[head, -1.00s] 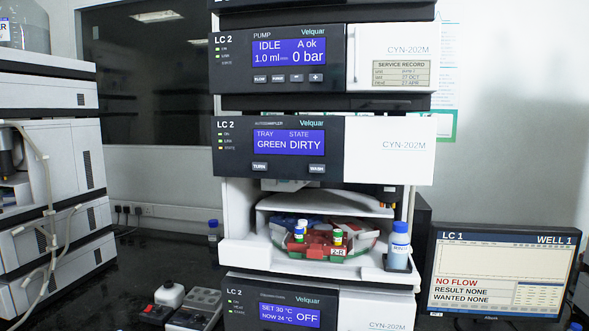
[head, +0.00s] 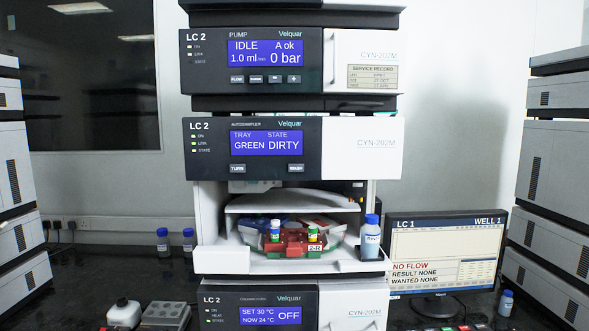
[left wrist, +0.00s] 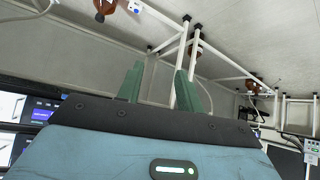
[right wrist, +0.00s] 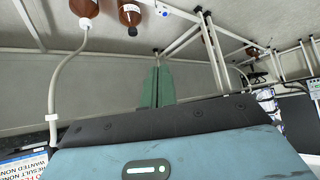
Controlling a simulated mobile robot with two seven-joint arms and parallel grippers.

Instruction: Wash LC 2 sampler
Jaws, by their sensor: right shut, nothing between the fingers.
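The LC 2 sampler (head: 362,150) is in the middle of the head view. Its blue display (head: 266,144) reads tray GREEN, state DIRTY. Below the display are a TURN button (head: 237,168) and a WASH button (head: 296,168). A tray with red and green sections (head: 288,240) sits in its open bay and holds small vials. A blue-capped bottle (head: 371,238) stands at the bay's right. My left gripper (left wrist: 162,84) has its green fingers apart, with nothing between them. My right gripper (right wrist: 157,84) has its fingers together and is empty. Neither gripper shows in the head view.
The LC 2 pump (head: 362,70) is above, reading IDLE, and a unit reading OFF (head: 352,305) is below. An LC 1 monitor (head: 445,222) stands to the right. Other stacks flank both sides. Blue-capped bottles (head: 162,242) and a grey block (head: 166,314) are on the dark bench (head: 90,285).

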